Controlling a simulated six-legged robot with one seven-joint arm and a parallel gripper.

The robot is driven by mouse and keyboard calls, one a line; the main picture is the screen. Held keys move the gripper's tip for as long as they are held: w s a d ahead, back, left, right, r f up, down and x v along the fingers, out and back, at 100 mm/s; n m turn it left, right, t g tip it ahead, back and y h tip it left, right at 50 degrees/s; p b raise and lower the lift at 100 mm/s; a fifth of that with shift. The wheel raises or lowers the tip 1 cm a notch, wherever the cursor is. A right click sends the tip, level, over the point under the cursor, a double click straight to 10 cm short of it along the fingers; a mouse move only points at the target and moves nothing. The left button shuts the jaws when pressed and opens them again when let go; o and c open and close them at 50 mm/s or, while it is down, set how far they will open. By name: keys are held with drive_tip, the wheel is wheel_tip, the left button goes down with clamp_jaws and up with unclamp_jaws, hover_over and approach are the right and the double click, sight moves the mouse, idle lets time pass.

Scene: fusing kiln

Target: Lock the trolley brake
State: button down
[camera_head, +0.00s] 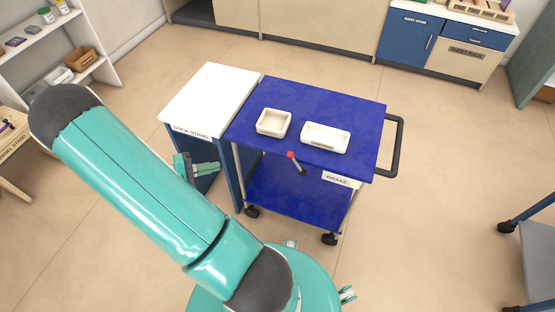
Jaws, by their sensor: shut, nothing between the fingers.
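The blue trolley (345,99) stands in the middle of the view, with a black push handle (399,148) on its right. A brake lever (297,163) with a red tip juts from the trolley's near side, just below the top deck, and slants up to the left. A white BRAKE label (337,179) is to its right. I cannot tell the brake's state from the lever's angle. My gripper (213,170) is shut and empty, to the left of the lever and apart from it, in front of the dock stand. My teal arm partly hides it.
The white-topped dock stand (212,97) adjoins the trolley's left side. Two cream trays (273,123) (326,138) sit on the trolley's top. Dark casters (330,239) show below. Shelves are at far left, and cabinets (408,38) along the back. Open floor lies right of the trolley.

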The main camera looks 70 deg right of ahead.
sight(297, 164)
drive_tip(key=s+d+f+n+h, duration=0.1)
drive_tip(key=s+d+f+h, duration=0.2)
drive_tip(key=f, duration=0.3)
drive_tip(key=s+d+f+n+h, duration=0.2)
drive_tip(key=s+d+f+h, duration=0.1)
drive_tip(key=f, duration=0.4)
drive_tip(key=shift+s+d+g+h, duration=0.2)
drive_tip(key=shift+s+g+h, duration=0.15)
drive_tip(key=shift+s, duration=0.45)
drive_tip(key=shift+s+r, duration=0.1)
drive_tip(key=s+a+r+x, duration=0.1)
drive_tip(key=x, duration=1.1)
drive_tip(key=shift+s, duration=0.6)
